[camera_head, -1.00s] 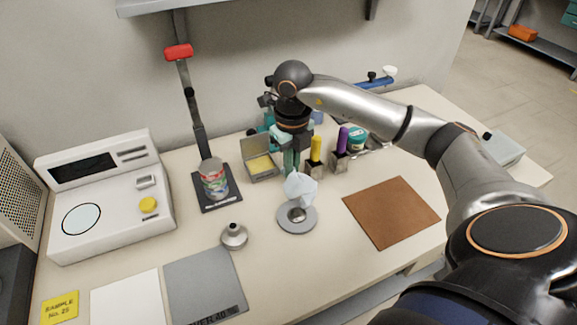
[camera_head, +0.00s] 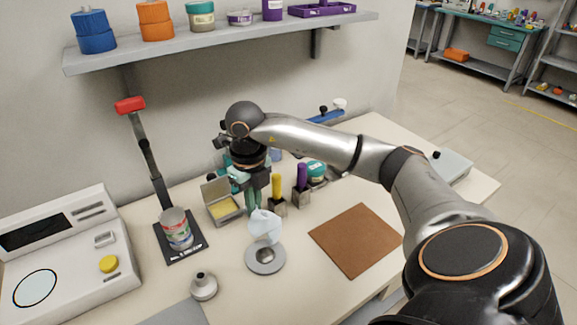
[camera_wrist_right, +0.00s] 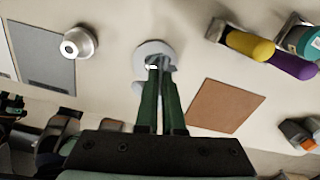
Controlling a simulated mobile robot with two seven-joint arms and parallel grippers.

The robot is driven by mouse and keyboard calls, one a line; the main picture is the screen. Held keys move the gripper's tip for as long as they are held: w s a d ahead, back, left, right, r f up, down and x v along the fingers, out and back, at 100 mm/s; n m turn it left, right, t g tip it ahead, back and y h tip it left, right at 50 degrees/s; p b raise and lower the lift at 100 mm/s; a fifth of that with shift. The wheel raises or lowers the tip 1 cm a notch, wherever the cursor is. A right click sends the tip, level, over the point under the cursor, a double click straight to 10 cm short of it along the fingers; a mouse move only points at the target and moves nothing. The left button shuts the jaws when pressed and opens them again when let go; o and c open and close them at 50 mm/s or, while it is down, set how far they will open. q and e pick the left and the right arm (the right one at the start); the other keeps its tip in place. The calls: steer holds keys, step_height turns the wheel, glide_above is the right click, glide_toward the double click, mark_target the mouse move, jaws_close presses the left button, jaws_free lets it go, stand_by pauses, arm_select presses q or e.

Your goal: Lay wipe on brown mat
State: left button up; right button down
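The brown mat (camera_head: 356,240) lies flat and bare on the table, right of centre; it also shows in the right wrist view (camera_wrist_right: 226,106). The pale blue-white wipe (camera_head: 265,227) hangs crumpled below my right gripper (camera_head: 254,211), above a round grey dish, to the left of the mat. In the right wrist view the two green fingers of the right gripper (camera_wrist_right: 160,66) are close together, with bits of pale wipe (camera_wrist_right: 138,88) showing beside them. The fingers hide most of it there. My left gripper is in no view.
The round grey dish (camera_head: 265,258) stands below the wipe. A small metal weight (camera_head: 204,286) is left of it. A yellow-handled tool (camera_head: 277,188) and a purple-handled tool (camera_head: 302,180) stand in blocks behind. An open box (camera_head: 222,204) and a can (camera_head: 177,230) stand further left.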

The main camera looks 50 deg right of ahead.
arm_select(q)
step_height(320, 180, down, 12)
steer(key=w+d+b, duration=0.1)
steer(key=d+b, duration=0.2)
steer(key=b, duration=1.4)
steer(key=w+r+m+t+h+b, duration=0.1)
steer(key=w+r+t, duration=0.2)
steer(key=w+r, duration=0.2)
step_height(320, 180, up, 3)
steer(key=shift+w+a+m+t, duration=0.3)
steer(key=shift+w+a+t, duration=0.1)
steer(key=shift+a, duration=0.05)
arm_select(e)
steer(key=s+d+f, duration=0.2)
steer(key=s+d, duration=1.5)
steer(key=d, duration=0.2)
steer(key=shift+d+f, duration=0.2)
steer(key=shift+f, duration=0.05)
steer(key=shift+w, duration=0.1)
